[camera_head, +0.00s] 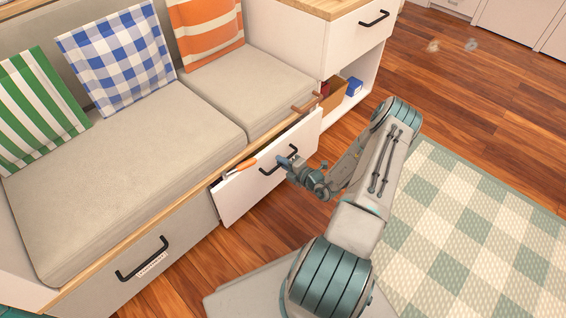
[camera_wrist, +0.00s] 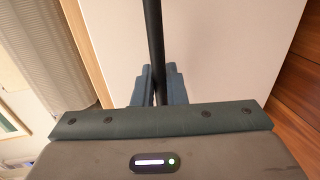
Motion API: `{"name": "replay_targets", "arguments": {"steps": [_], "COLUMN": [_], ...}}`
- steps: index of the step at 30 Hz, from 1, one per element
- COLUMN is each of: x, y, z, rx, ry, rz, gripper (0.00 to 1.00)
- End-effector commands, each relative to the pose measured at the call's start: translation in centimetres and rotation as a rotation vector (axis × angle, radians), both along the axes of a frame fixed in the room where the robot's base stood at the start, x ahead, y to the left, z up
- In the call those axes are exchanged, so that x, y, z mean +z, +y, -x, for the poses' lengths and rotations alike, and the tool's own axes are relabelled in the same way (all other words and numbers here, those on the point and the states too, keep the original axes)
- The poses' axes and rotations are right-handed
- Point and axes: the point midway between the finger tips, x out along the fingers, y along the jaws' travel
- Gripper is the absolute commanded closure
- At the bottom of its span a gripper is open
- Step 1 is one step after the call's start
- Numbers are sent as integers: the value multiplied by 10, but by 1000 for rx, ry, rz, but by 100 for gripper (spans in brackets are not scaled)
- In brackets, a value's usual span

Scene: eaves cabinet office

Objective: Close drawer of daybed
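The daybed (camera_head: 120,190) has grey cushions and a wooden front edge. Its right drawer (camera_head: 238,204), with a white front and a black bar handle (camera_head: 266,170), stands partly out from the frame. The left drawer (camera_head: 118,283), grey-fronted with a black handle, sits flush. My gripper (camera_head: 288,163) is at the right drawer's handle. In the wrist view, the black handle bar (camera_wrist: 153,40) runs between the two fingers of my gripper (camera_wrist: 158,88), which sit close on both sides of it. The pale drawer front (camera_wrist: 225,50) is behind them. The fingertip contact is partly hidden.
An orange-handled item (camera_head: 241,166) shows at the open drawer's top edge.

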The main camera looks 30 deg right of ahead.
Motion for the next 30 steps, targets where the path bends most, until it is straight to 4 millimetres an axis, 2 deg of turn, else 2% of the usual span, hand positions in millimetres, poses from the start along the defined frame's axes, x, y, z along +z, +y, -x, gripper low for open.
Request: {"name": "replay_targets", "arguments": {"steps": [5,12,20,21,22,30], "x": [1,0,1,1,1,1], "y": [2,12,14,15,15,13], "z": [-4,-34,-37,-37,-37,-36], "rx": [1,1,1,1,2,0], "ry": [-2,-1,-3,-3,-3,-2], "rz": [0,0,-1,-1,-1,-1], "gripper": [100,100,100,80,72,71]}}
